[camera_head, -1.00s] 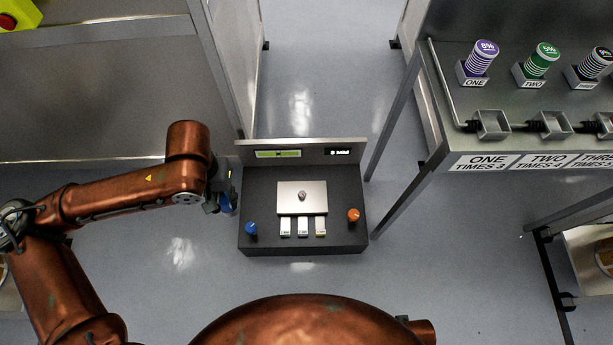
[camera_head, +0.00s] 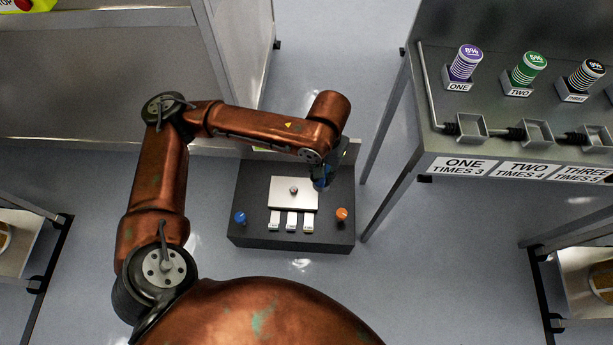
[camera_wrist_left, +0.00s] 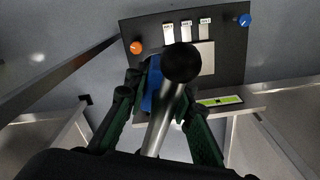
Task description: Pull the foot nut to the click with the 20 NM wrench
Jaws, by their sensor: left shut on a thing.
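My left gripper (camera_head: 322,178) hangs over the right part of a dark console in the head view. In the left wrist view its dark green fingers (camera_wrist_left: 160,88) are shut on a tool with a metal shaft (camera_wrist_left: 160,128), a round black end and a blue part. This looks like the wrench, but no 20 NM marking is readable. In the head view only a bit of blue shows at the gripper. I cannot make out a foot nut; a small knob-like piece (camera_head: 293,189) stands on the console's silver plate (camera_head: 308,197). My right gripper is out of view.
The dark console (camera_head: 255,235) carries a blue knob (camera_head: 239,217), an orange knob (camera_head: 341,214) and white labelled tabs. A metal table (camera_head: 440,80) with labelled cylinders (camera_head: 466,63) stands close on the right. A metal bench (camera_head: 90,90) fills the upper left.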

